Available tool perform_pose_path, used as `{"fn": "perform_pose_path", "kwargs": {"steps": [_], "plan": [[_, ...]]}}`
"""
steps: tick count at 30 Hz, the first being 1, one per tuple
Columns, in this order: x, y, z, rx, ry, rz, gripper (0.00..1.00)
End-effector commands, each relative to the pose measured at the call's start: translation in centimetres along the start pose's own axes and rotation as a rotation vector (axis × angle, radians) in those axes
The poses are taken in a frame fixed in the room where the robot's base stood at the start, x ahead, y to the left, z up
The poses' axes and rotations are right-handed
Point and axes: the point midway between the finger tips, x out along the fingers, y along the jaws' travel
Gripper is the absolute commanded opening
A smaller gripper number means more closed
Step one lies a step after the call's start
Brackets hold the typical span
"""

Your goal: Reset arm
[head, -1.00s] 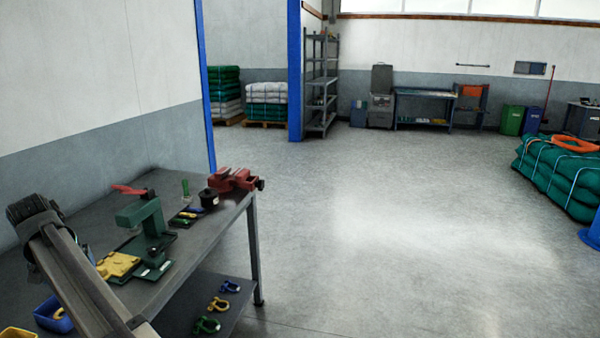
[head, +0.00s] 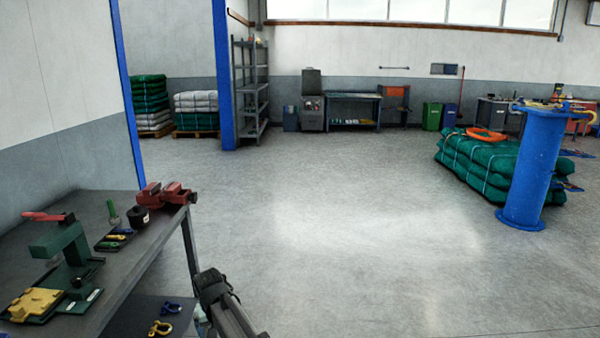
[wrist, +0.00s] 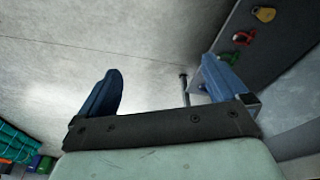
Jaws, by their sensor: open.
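My gripper (wrist: 160,95) shows in the wrist view with its two blue fingers spread wide apart. It is open and nothing is between the fingers except the view of the grey floor. In the head view my arm rises from the bottom edge, just right of the workbench (head: 135,262). The fingertips cannot be made out in the head view. The arm is off to the side of the bench and I see it touching nothing.
The bench holds a green press (head: 65,245), a red vise (head: 165,194) and a black spool (head: 138,217). Shackles (head: 160,328) lie on its lower shelf. A blue bollard (head: 535,170) and green net bundles (head: 480,165) stand at right. The middle floor is clear.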

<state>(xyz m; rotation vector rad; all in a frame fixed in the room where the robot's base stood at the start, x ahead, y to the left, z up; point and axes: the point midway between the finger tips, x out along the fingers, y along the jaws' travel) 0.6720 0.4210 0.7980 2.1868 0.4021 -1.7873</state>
Motion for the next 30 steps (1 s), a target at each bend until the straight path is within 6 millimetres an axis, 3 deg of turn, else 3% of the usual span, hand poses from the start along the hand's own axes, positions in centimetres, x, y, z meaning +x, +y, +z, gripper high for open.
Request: {"fn": "perform_pose_path", "kwargs": {"steps": [1, 6, 15, 22, 30], "plan": [[1.1, 2.8, 1.5, 0.023, -0.013, 0.004, 1.00], [4.2, 10.0, 5.2, 0.086, -0.048, 0.012, 1.00], [8.3, 20.9, 13.6, 0.201, -0.106, 0.015, 1.00], [10.4, 27.4, 21.0, 0.292, -0.147, 0.010, 1.00], [11.5, 31.6, 27.4, 0.367, -0.178, 0.001, 1.00]]}}
